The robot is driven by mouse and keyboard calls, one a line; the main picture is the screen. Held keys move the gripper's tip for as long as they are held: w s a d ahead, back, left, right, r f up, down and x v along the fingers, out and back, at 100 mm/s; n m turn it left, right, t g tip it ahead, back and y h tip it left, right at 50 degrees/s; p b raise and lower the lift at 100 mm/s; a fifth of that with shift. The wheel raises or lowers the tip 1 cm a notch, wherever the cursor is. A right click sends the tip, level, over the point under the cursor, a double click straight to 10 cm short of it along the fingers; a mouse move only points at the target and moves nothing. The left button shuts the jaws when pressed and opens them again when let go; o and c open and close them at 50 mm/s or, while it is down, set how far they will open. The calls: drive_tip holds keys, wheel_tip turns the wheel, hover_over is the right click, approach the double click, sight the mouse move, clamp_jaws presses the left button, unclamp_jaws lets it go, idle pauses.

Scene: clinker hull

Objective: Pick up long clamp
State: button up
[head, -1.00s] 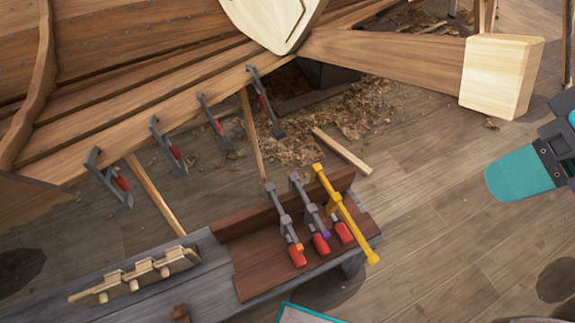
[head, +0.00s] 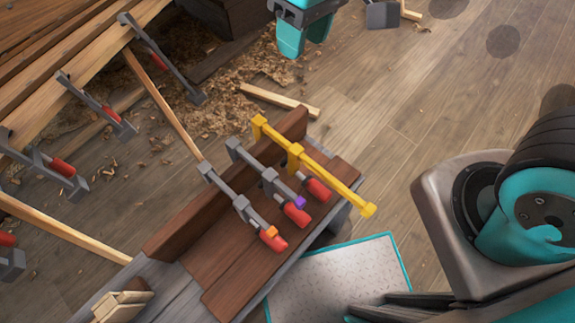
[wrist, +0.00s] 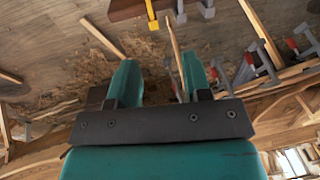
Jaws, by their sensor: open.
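Three clamps lean on the brown rack at the end of the bench. The yellow clamp (head: 335,173) looks the longest, has a red handle and is at the right. The grey clamp with a purple collar (head: 268,178) is in the middle, and the grey clamp with an orange collar (head: 240,205) is at the left. My gripper (head: 303,33) is at the top of the head view, beyond the rack and apart from the clamps. In the wrist view my gripper (wrist: 160,78) is open and empty. Part of the yellow clamp (wrist: 152,14) shows at that view's top edge.
Several grey clamps with red handles (head: 160,58) hang along the hull planks at the left. A prop stick (head: 162,105) slants from the hull down towards the bench. A wooden offcut (head: 280,99) and shavings lie on the floor. The floor right of the rack (head: 400,130) is clear.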

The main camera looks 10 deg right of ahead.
drive_tip(key=w+a+f+h+b, duration=0.15)
drive_tip(key=f+b, duration=0.25)
drive_tip(key=f, duration=0.4)
drive_tip(key=w+a+f+b, duration=0.2)
drive_tip(key=w+f+b, duration=0.15)
drive_tip(key=f, duration=0.35)
drive_tip(key=b, duration=0.3)
hover_over(281, 138)
drive_tip(key=f, duration=1.1)
drive_tip(key=shift+s+a+f, duration=0.1)
drive_tip(key=shift+a+f, duration=0.1)
drive_tip(key=shift+d+f+b, duration=0.15)
drive_tip(key=shift+f+b, duration=0.95)
drive_tip(key=shift+f, duration=2.1)
clamp_jaws()
drive_tip(key=shift+r, duration=0.15)
